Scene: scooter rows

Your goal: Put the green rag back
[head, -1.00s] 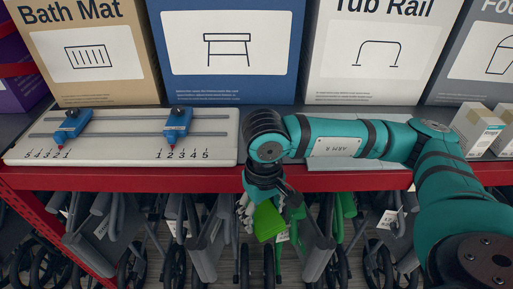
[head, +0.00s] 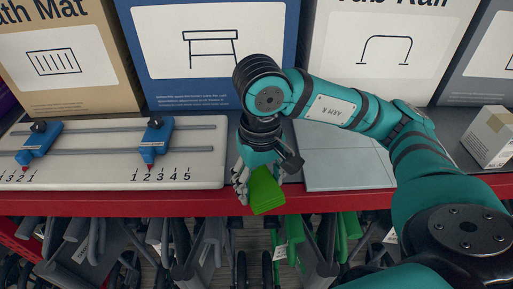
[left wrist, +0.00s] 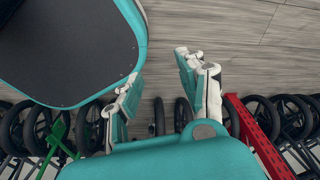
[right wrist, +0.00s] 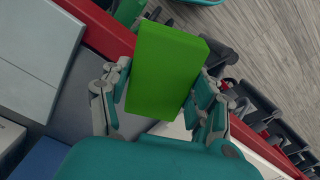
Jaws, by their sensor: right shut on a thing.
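The green rag (head: 266,192) is a bright green block held by my right gripper (head: 258,178) at the front edge of the shelf, over its red lip. In the right wrist view the rag (right wrist: 165,68) sits between the two fingers of the right gripper (right wrist: 160,95), which are shut on it. My left gripper (left wrist: 158,88) is not in the head view. In the left wrist view its fingers stand wide apart with nothing between them, above the floor near wheels.
A white board with blue sliders (head: 110,175) lies left on the shelf. A pale grey tiled panel (head: 345,165) lies right of my gripper. Large boxes (head: 215,50) stand behind, a small carton (head: 488,135) at right. Folded scooters (head: 205,245) are below the red shelf edge (head: 100,205).

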